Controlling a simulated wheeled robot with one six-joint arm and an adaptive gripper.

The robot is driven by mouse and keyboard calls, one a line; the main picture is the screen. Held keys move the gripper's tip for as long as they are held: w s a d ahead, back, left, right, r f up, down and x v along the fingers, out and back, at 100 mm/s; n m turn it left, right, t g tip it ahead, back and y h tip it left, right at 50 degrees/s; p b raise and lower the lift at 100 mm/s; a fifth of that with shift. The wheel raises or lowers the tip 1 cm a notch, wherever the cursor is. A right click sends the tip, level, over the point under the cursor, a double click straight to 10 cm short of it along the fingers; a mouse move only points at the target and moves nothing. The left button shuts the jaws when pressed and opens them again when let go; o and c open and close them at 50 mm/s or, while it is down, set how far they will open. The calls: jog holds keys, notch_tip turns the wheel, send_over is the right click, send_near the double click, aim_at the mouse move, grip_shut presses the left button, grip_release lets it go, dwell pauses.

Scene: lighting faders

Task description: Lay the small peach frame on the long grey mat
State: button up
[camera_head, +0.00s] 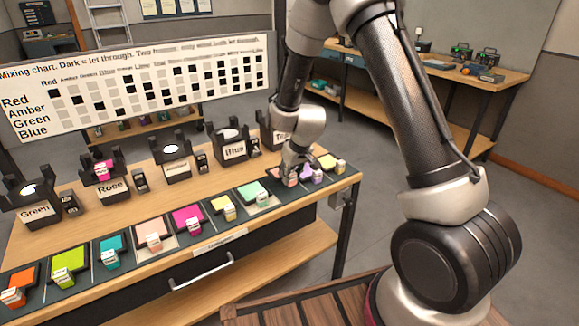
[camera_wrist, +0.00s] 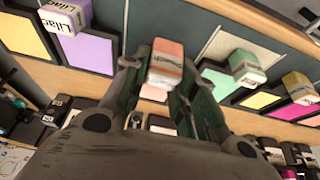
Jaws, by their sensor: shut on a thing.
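The small peach frame (camera_wrist: 167,60) is between the fingers of my gripper (camera_wrist: 160,85) in the wrist view. Its salmon tab carries a white label, and part of its flat plate (camera_wrist: 153,93) shows below the tab. My gripper is shut on the tab. In the head view my gripper (camera_head: 291,172) is low over the right part of the bench, and its fingers mostly hide the peach frame. The long dark grey mat (camera_wrist: 108,32) runs along the bench's front edge. I cannot tell whether the frame touches it.
A lilac frame (camera_wrist: 88,50) and a mint frame (camera_wrist: 216,78) lie close on either side of my gripper. Several other coloured frames line the mat. Black labelled holders, such as Rose (camera_head: 110,185), stand behind, before the mixing chart (camera_head: 140,85).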

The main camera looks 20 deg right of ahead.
jog(key=shift+f, duration=0.45)
jog(key=shift+f, duration=1.3)
jog(key=o, duration=1.1)
jog(key=shift+o, duration=0.2)
jog(key=v, duration=1.2)
notch_tip(320, 180, up, 7)
send_over(290, 181)
jog(key=s+d, duration=0.2)
